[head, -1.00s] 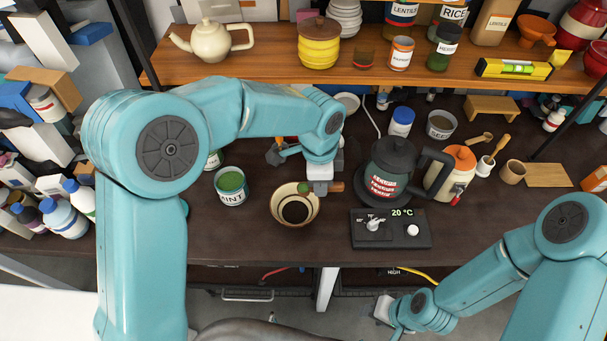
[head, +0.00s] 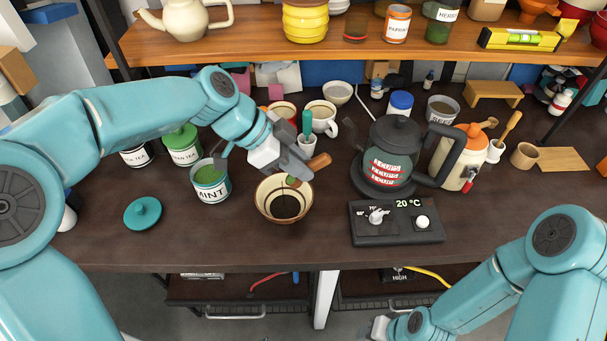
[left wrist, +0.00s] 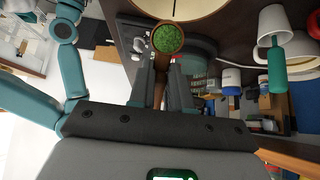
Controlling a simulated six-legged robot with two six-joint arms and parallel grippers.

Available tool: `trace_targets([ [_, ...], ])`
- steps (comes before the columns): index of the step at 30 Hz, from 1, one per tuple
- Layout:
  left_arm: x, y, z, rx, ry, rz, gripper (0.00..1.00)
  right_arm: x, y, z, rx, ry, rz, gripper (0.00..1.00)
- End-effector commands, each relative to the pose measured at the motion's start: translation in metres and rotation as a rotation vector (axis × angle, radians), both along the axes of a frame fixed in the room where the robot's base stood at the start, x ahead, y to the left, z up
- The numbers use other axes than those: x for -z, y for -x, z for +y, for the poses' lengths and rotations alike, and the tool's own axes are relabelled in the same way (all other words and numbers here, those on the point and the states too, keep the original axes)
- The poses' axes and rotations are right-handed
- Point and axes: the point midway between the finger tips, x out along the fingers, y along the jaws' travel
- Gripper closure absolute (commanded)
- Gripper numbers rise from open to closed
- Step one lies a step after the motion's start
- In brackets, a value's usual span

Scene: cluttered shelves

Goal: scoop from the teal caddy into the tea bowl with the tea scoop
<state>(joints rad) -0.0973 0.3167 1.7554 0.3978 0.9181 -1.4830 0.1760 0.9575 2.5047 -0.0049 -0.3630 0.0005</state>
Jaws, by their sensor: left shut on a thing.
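The teal-labelled MINT caddy (head: 211,190) stands open, with green leaves inside. Its likely lid, a teal disc with a knob (head: 142,213), lies to its left. The cream tea bowl (head: 267,206), dark inside, stands right of the caddy. My left gripper (head: 300,172) is shut on the wooden tea scoop (head: 319,162) above the bowl's back rim. The scoop's round cup (left wrist: 167,40) is heaped with green leaves in the left wrist view, beside the bowl's edge (left wrist: 182,15). My right gripper (head: 380,327) is low at the front edge, its fingers unclear.
A kettle (head: 390,160) on a black base (head: 396,222) stands right of the bowl. Cups (head: 322,117) and a green-handled tool (head: 307,124) are behind my left gripper. The front counter strip is clear.

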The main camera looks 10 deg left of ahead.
Motion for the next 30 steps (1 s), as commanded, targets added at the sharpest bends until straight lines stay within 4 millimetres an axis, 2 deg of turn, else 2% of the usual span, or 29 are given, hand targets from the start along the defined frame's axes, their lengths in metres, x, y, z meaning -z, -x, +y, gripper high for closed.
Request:
trace_targets([
  [1,0.008,0.000,0.003,-0.004,0.024,-0.007,1.00,0.014,0.000,0.000,0.000,0.000,0.000,0.57],
  [21,0.012,0.005,0.022,-0.004,0.423,-0.106,1.00,0.103,0.000,0.000,0.000,0.000,0.000,0.57],
  [30,0.016,0.006,0.027,-0.001,0.527,-0.132,1.00,0.142,0.000,0.000,0.000,0.000,0.000,0.57],
])
